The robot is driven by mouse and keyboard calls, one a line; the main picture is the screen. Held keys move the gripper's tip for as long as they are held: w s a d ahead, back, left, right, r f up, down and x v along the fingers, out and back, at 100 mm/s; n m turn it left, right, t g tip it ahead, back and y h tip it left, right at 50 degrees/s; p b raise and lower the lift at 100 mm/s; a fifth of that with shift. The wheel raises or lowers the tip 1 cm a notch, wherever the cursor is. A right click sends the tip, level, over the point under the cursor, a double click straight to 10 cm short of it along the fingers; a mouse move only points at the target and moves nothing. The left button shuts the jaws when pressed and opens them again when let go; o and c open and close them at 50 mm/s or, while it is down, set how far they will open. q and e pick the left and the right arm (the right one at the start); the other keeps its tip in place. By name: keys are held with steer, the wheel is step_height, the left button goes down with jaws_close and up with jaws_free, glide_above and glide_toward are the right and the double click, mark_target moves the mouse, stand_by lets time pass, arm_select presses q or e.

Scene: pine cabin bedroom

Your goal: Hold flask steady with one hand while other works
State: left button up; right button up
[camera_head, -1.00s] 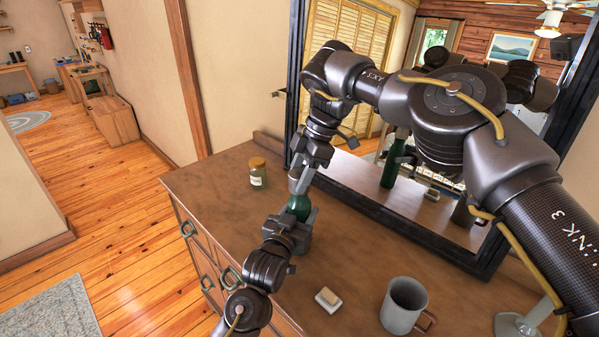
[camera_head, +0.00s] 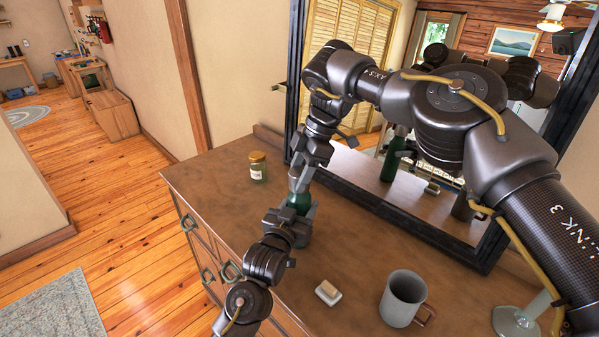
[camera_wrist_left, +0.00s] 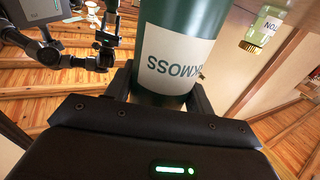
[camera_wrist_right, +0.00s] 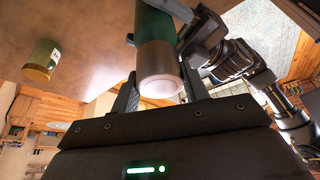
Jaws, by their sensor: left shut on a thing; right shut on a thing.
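The dark green flask (camera_head: 299,203) stands upright on the wooden dresser, with a grey cap on top. My left gripper (camera_head: 294,222), on the arm from the lower left, is shut around the flask's body. In the left wrist view its fingers flank the green flask (camera_wrist_left: 182,40) and its white label. My right gripper (camera_head: 304,180) reaches down from above and is shut on the grey cap (camera_wrist_right: 160,72). The right wrist view shows the cap between its fingers, in line with the green body (camera_wrist_right: 153,25). Whether the cap is loosened cannot be told.
A small lidded jar (camera_head: 258,167) stands behind and left of the flask. A grey mug (camera_head: 402,300), a small pale block (camera_head: 328,293) and a glass foot (camera_head: 518,320) are at front right. A framed mirror (camera_head: 400,225) stands close behind my right arm.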

steer(key=shift+f, duration=0.3)
